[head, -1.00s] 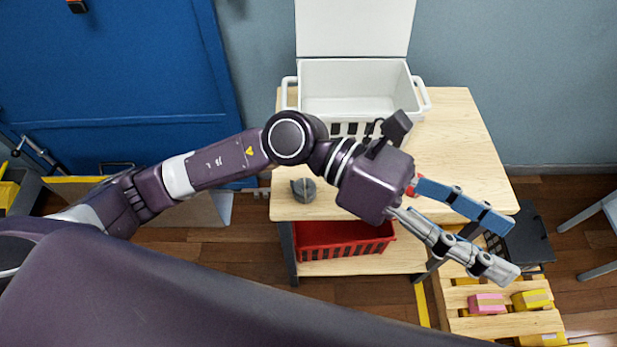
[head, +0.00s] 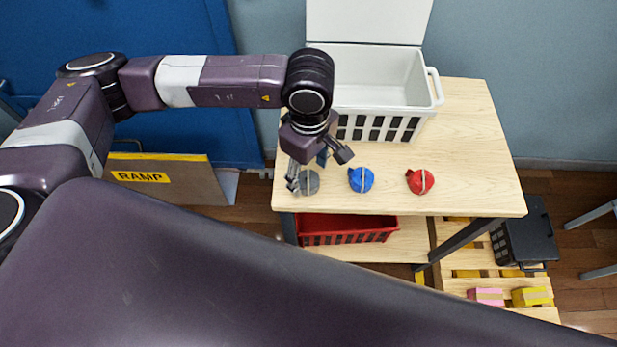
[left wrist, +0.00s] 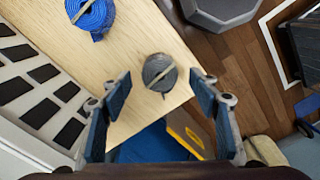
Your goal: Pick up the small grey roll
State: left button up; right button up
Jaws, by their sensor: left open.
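The small grey roll (head: 310,183) lies on the light wooden table top near its front left corner, partly covered by my gripper in the head view. In the left wrist view the grey roll (left wrist: 159,71) shows whole, with a pale band across it, between and beyond the fingers. My left gripper (head: 301,176) points down over it; the open, empty fingers also show in the left wrist view (left wrist: 153,100). I cannot tell the exact height of the fingertips above the roll. My right gripper is not in view.
A blue roll (head: 361,179) and a red roll (head: 420,181) lie to the right on the table (head: 470,130). A white basket (head: 432,104) with a raised lid stands behind. A red crate (head: 345,236) is on the shelf below. The table's right part is clear.

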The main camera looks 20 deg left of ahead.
aim_at(308, 179)
pick_arm(q)
jog(key=shift+f, duration=1.75)
jog(key=c, duration=1.1)
jog(key=shift+c, duration=0.3)
jog(key=shift+w+r, duration=0.1)
